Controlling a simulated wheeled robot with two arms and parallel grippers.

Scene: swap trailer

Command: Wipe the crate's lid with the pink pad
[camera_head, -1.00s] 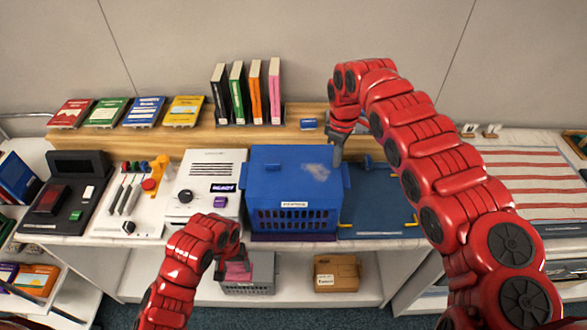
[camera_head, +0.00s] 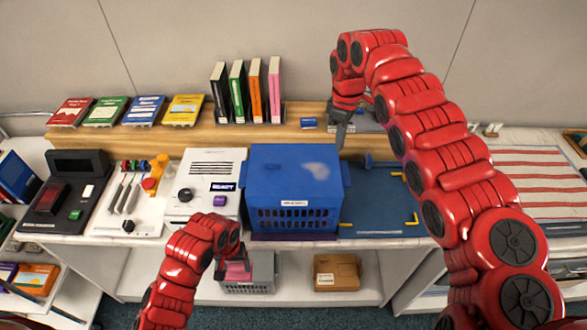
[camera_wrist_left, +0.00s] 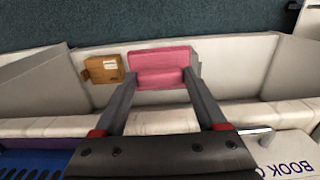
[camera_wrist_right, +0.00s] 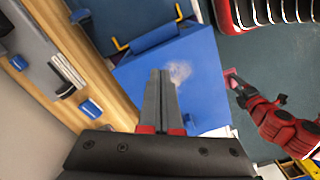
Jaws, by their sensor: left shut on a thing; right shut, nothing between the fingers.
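The blue crate (camera_head: 295,226) stands on the white counter, its flat blue lid (camera_head: 265,163) on top. A pale smudge (camera_head: 319,170) marks the lid's right part; it also shows in the right wrist view (camera_wrist_right: 180,72). My left gripper (camera_wrist_left: 159,84) is shut on the pink pad (camera_wrist_left: 160,62). In the head view the pad (camera_head: 238,270) is in front of and below the counter edge, left of the crate and apart from it. My right gripper (camera_head: 342,136) is shut and empty, fingers pointing down near the lid's back right corner.
A dark blue mat (camera_head: 375,215) with yellow corner marks lies right of the crate. A white device (camera_head: 205,180) stands close on its left. A wooden ledge with upright books (camera_head: 255,95) runs behind. A grey basket (camera_head: 262,270) and brown box (camera_head: 337,272) sit on the lower shelf.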

